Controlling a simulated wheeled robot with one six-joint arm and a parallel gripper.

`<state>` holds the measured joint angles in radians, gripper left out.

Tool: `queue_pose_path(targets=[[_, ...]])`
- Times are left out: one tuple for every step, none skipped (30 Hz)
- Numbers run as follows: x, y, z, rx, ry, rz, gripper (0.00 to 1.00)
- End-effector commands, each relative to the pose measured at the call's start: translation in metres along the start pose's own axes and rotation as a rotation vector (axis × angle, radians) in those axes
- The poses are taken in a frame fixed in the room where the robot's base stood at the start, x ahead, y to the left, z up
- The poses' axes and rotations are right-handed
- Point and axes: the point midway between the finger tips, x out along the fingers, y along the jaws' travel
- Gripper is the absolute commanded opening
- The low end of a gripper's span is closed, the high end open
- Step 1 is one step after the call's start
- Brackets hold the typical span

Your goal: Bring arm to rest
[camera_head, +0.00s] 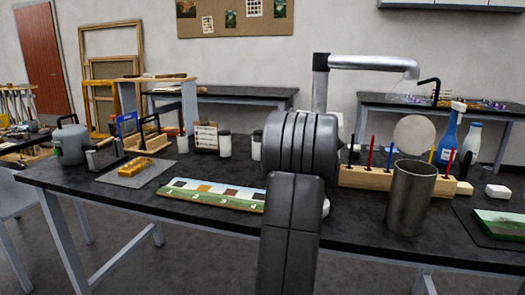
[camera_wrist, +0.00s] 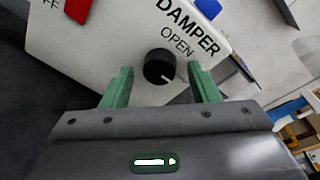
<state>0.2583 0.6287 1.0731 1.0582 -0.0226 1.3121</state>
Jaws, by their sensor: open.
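My gripper (camera_wrist: 161,88) shows in the wrist view with its two green fingers apart. Between and beyond the fingertips is a black round knob (camera_wrist: 159,67) with a white pointer mark. The knob sits on a white panel (camera_wrist: 110,45) lettered "DAMPER" and "OPEN". Nothing is held between the fingers; whether they touch the panel cannot be told. In the head view my dark grey arm stands up in front of the table and covers its middle. My gripper is hidden there behind the arm.
The dark table (camera_head: 110,195) carries a gilt piece (camera_head: 145,168) on a grey mat, a painted strip (camera_head: 215,194), a metal cup (camera_head: 409,200), a wooden tool block (camera_head: 366,178), and bottles (camera_head: 447,135) at the right. A silver extraction pipe (camera_head: 370,63) rises behind my arm.

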Motion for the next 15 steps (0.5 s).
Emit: queue_pose_path(targets=[[0.0009,-0.0001,0.0001,0.0,0.0,0.0,0.55],[0.0011,-0.0001,0.0,0.0,0.0,0.0,0.55],[0.0012,0.0,0.0,0.0,0.0,0.0,0.55],[0.0012,0.0001,0.0,0.0,0.0,0.0,0.55],[0.0011,0.0001,-0.0001,0.0,0.0,0.0,0.55],[0.0011,0.0001,-0.0001,0.0,0.0,0.0,0.55],[0.001,0.0001,-0.0001,0.0,0.0,0.0,0.55],[0.001,0.0001,-0.0001,0.0,0.0,0.0,0.55],[0.0009,0.0001,-0.0001,0.0,0.0,0.0,0.55],[0.0008,0.0001,-0.0001,0.0,0.0,0.0,0.55],[0.0004,0.0002,-0.0001,0.0,0.0,0.0,0.55],[-0.0006,0.0002,-0.0002,0.0,0.0,0.0,0.55],[-0.0017,0.0003,-0.0003,0.0,0.0,0.0,0.55],[-0.0033,0.0004,-0.0004,0.0,0.0,0.0,0.55],[-0.0062,0.0004,-0.0005,0.0,-0.001,-0.001,0.55]])
